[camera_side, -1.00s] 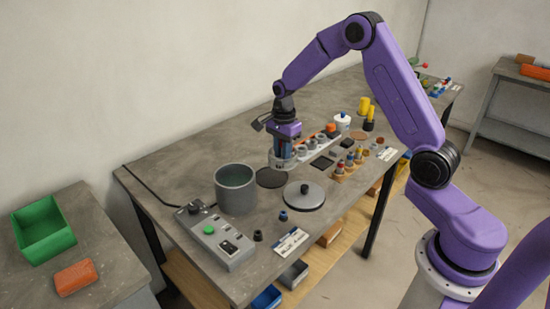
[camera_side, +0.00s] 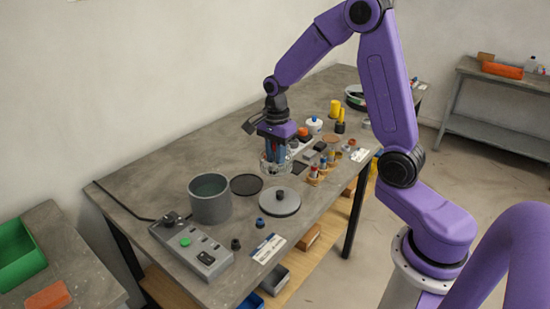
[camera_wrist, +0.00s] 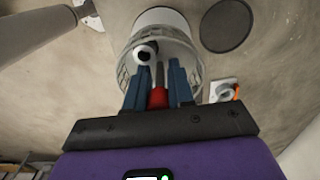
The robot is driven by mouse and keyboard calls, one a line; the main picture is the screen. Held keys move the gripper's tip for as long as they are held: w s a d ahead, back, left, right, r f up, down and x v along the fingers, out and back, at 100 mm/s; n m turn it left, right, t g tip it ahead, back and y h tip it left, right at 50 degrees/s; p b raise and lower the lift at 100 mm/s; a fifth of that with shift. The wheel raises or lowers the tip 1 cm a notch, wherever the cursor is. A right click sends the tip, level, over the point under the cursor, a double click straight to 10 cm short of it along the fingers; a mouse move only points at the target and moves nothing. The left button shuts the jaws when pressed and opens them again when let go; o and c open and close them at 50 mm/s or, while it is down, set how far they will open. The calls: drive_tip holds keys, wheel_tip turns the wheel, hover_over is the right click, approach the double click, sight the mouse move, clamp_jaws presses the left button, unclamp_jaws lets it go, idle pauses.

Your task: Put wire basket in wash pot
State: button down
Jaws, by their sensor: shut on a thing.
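My gripper (camera_side: 272,158) is shut on the wire basket's red handle, which shows between the blue fingers (camera_wrist: 158,92) in the wrist view. The wire basket (camera_side: 275,168) hangs upright under the fingers; its round mesh rim (camera_wrist: 198,62) also shows in the wrist view. A small ringed part (camera_wrist: 145,52) shows within the basket's outline; I cannot tell whether it is inside. The grey, open wash pot (camera_side: 210,203) stands on the table, left of and nearer than the basket. I cannot tell the basket's exact height above the table.
A dark round mat (camera_side: 246,185) lies between pot and basket. A grey lid (camera_side: 280,203) with a black knob lies in front. A control box (camera_side: 192,247) with a green button stands before the pot. Several small parts (camera_side: 318,172) stand right of the basket.

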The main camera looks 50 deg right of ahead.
drive_tip(key=shift+w+a+r, duration=0.1)
drive_tip(key=w+a, duration=1.3)
drive_tip(key=a, duration=0.1)
drive_tip(key=shift+w+d+f, duration=0.1)
drive_tip(key=shift+d+f, duration=0.05)
drive_tip(key=shift+f, duration=0.75)
drive_tip(key=shift+w+d+f, duration=0.1)
drive_tip(key=shift+f, duration=0.75)
drive_tip(key=shift+f, duration=4.95)
